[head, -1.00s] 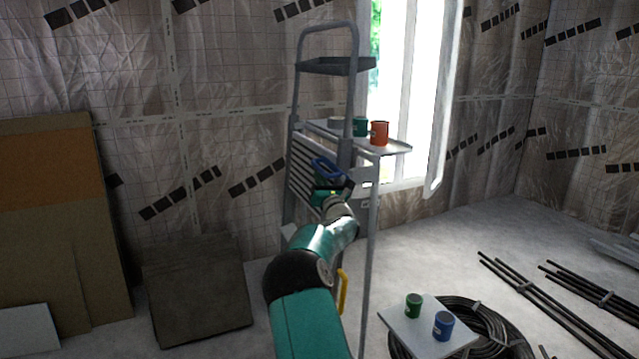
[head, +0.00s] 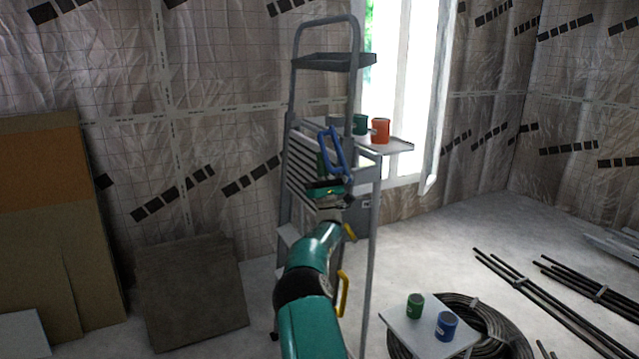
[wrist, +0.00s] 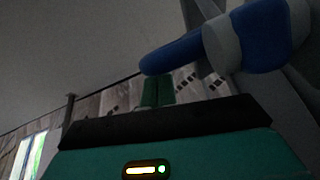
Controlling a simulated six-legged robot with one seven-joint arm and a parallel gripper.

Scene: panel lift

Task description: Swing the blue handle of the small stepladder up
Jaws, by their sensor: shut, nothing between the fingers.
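The small grey stepladder (head: 290,180) stands upright by the window. Its blue handle (head: 333,152) shows as a tilted loop at the ladder's side, rising above my wrist. In the wrist view the blue handle (wrist: 265,35) is large and close at the upper right, with a grey sleeve on it. My gripper (head: 322,167) is at the lower left part of the handle. In the wrist view its green fingers (wrist: 157,92) are together and empty, just below the handle's left end. I cannot tell whether they touch it.
A low white board (head: 400,335) with two cans and a black cable coil (head: 505,340) lie at the lower right. Boards lean at the left.

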